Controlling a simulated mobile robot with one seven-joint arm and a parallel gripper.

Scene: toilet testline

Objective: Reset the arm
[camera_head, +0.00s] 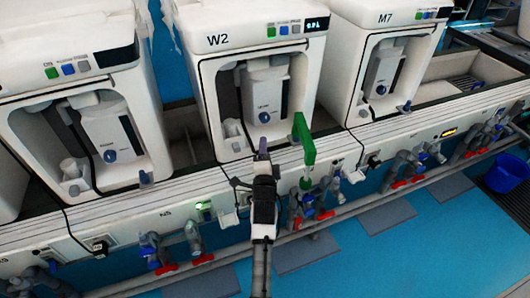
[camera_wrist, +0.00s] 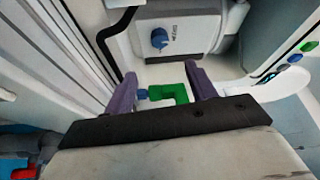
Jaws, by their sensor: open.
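My arm comes up from the bottom centre in the head view, and my gripper (camera_head: 262,148) is in front of the white W2 unit (camera_head: 217,41). In the wrist view my gripper (camera_wrist: 162,76) shows two purple fingers spread apart with nothing held between them. A green angled piece (camera_head: 304,138) stands just right of the gripper in the head view, at the unit's front ledge. A green piece with a blue end (camera_wrist: 168,94) shows between the fingers in the wrist view. I cannot tell how far it is from them.
The M7 unit (camera_head: 385,17) stands to the right and another white unit (camera_head: 66,70) to the left. Grey valves with red handles (camera_head: 310,210) line the bench front below. A blue bin (camera_head: 506,174) is at far right.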

